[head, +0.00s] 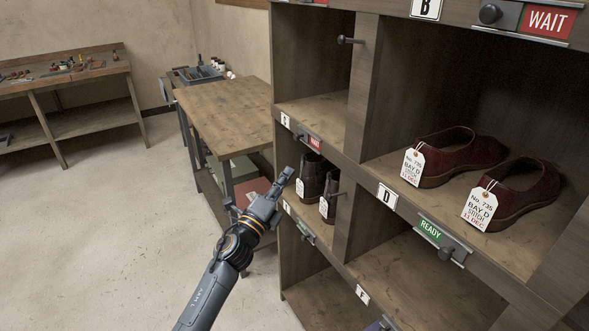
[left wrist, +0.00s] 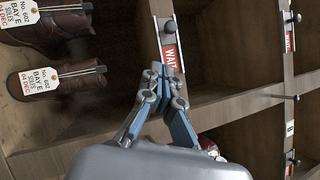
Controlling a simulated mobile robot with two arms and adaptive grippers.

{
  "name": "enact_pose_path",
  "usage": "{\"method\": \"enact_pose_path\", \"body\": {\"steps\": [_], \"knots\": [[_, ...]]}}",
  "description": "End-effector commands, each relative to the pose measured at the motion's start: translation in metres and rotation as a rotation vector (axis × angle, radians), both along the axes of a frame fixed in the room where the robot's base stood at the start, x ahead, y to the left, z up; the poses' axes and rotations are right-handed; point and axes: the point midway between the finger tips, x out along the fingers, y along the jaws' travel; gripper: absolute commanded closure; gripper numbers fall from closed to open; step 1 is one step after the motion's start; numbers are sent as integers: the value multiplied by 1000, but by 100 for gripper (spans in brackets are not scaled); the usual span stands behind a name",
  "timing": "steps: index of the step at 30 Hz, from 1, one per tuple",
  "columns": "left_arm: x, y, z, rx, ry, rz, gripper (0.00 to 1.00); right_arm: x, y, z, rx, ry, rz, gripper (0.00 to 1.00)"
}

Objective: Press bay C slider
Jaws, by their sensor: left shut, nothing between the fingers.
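The bay C slider shows a red WAIT plate (head: 314,141) with a dark round knob (head: 298,136) at its left end. It sits on the rail below the empty upper-left bay, right of a small white label (head: 285,120). In the left wrist view the red WAIT plate (left wrist: 169,50) lies just beyond the fingertips, with its knob (left wrist: 169,26) farther up the rail. My left gripper (head: 286,172) is shut and empty, in front of the shelf and a little below that rail. It also shows in the left wrist view (left wrist: 164,74). Contact with the slider cannot be told.
Boots tagged bay E (head: 312,180) stand just behind the gripper. Bay D holds dark red shoes (head: 455,157) above a green READY slider (head: 443,241). A peg (head: 350,40) juts from the divider. A wooden table (head: 225,110) stands left of the shelf; floor at left is clear.

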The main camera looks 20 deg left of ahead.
Motion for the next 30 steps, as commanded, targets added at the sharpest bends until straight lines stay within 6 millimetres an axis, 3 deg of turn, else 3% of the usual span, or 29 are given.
{"method": "enact_pose_path", "body": {"steps": [4,10,26,30], "knots": [[-25,3,-10,0,1,-2,100,13,16,-6,20,-19,-5,15],[-42,6,-14,-1,-1,-2,100,12,23,-9,29,-20,-6,15],[-44,7,-14,-2,-2,-1,100,6,12,-10,16,-10,-3,15],[-42,8,-33,-39,40,-2,100,6,12,-10,15,-9,-3,15]]}}
